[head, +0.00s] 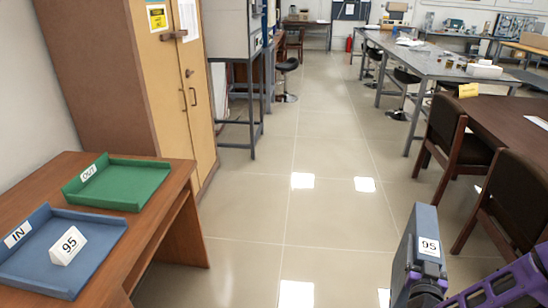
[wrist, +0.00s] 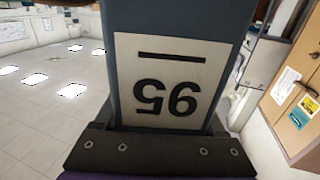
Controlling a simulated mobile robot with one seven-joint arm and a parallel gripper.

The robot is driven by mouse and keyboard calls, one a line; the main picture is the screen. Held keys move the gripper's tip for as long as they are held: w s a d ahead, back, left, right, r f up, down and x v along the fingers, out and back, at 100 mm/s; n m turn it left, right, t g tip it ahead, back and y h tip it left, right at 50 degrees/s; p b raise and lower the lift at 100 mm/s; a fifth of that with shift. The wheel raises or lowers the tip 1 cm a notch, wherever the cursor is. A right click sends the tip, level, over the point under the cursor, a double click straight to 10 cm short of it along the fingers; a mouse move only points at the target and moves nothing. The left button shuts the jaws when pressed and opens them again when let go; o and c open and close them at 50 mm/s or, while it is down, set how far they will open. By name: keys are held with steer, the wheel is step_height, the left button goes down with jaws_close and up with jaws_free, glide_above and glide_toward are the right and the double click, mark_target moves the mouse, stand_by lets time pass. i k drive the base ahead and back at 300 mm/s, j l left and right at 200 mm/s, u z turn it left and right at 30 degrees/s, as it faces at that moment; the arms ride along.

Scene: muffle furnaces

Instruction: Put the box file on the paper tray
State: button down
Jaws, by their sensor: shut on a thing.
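A blue-grey box file (head: 421,245) with a white label reading 95 stands upright at the lower right of the head view. My gripper (head: 418,298) is shut on its lower end and holds it up over the floor. In the wrist view the box file (wrist: 240,20) fills the middle, its 95 label upside down, above the dark gripper (wrist: 165,148). Two paper trays lie on the wooden desk at the left: a blue tray (head: 35,275) marked IN, holding a white tent card (head: 68,246) reading 95, and an empty green tray (head: 130,185) marked OUT.
The wooden desk (head: 165,200) stands at the left, before a tan cabinet (head: 180,90). Tiled floor (head: 250,220) lies open between it and the brown chairs (head: 510,205) and table on the right. A long grey bench (head: 430,65) stands farther back.

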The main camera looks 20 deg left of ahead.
mark_target(118, 188)
steer(key=i, duration=1.6)
steer(key=i+l+u, duration=0.1)
steer(key=i+u, duration=0.4)
steer(key=u, duration=1.75)
